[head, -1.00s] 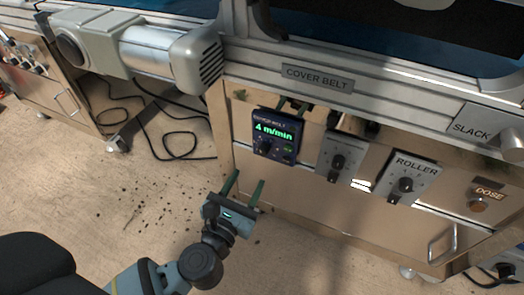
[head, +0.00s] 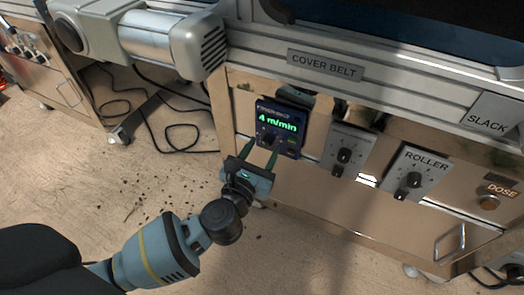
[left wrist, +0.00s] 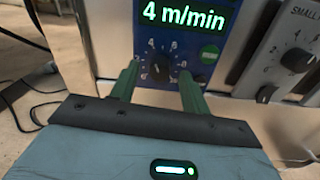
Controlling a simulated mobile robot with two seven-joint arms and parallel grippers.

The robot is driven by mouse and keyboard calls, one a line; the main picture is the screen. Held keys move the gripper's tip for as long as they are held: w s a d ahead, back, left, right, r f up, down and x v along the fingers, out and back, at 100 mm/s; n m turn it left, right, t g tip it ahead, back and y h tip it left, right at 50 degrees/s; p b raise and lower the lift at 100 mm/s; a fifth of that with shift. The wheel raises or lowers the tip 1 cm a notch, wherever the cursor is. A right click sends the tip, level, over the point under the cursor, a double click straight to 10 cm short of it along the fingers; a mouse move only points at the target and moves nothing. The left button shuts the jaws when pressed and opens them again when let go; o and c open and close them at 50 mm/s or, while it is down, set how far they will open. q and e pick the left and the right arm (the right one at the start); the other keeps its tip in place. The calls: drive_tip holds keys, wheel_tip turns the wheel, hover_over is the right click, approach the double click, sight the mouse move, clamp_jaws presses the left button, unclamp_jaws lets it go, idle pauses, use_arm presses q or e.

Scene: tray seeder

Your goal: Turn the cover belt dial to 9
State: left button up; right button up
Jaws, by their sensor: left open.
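The cover belt control is a blue box (head: 281,127) below the COVER BELT plate (head: 325,65). Its green display (left wrist: 184,15) reads 4 m/min in both views. The black dial (left wrist: 158,66) sits under the display, inside a ring of white numbers; its exact pointer setting is hard to read. My left gripper (head: 261,150) is open, with green fingers just in front of the box's lower part. In the left wrist view the fingers (left wrist: 160,85) stand to either side of the dial's lower area, apart from the knob. My right gripper is out of view.
To the right are a grey panel with a black knob (head: 344,155), the ROLLER panel (head: 416,172) and the DOSE button (head: 488,203). A metal rail (head: 400,92) runs above the box. A motor housing (head: 160,40) juts out at upper left. Cables lie on the floor.

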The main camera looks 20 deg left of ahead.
use_arm(q)
drive_tip(key=shift+w, duration=0.1)
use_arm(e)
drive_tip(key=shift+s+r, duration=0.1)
use_arm(q)
drive_tip(key=shift+c, duration=0.8)
drive_tip(key=c, duration=0.8)
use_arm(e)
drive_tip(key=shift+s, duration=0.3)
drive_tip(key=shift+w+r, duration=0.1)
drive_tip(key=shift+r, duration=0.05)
